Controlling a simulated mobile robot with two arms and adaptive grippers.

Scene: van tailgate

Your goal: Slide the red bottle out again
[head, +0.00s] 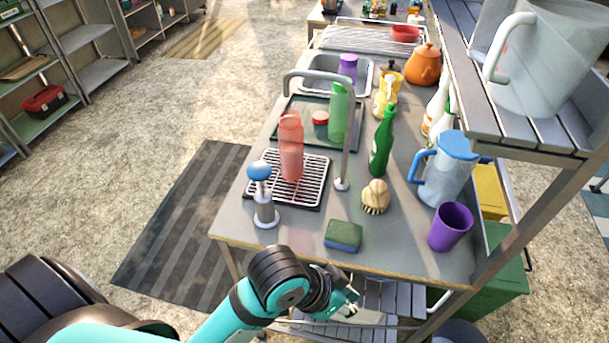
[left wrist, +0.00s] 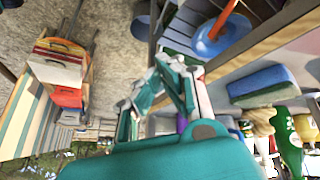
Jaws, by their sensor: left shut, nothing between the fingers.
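The red bottle (head: 291,150) is translucent and stands upright on a black tray with a white wire rack (head: 312,185), on the left side of the grey worktop. A thin post with a curved spout rises to its right, and a green translucent bottle (head: 339,112) stands behind it. My left gripper (head: 348,298) is at the worktop's front edge, well in front of the bottle and apart from it. It is shut and empty; its fingers also show in the left wrist view (left wrist: 168,85). The red bottle cannot be made out there. My right gripper is not in view.
A blue-topped pump (head: 263,200) stands just in front of the rack. A sponge (head: 343,235), a brush (head: 375,197), a dark green bottle (head: 382,142), a blue-lidded pitcher (head: 447,170) and a purple cup (head: 450,227) stand to the right. A shelf overhangs the right side.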

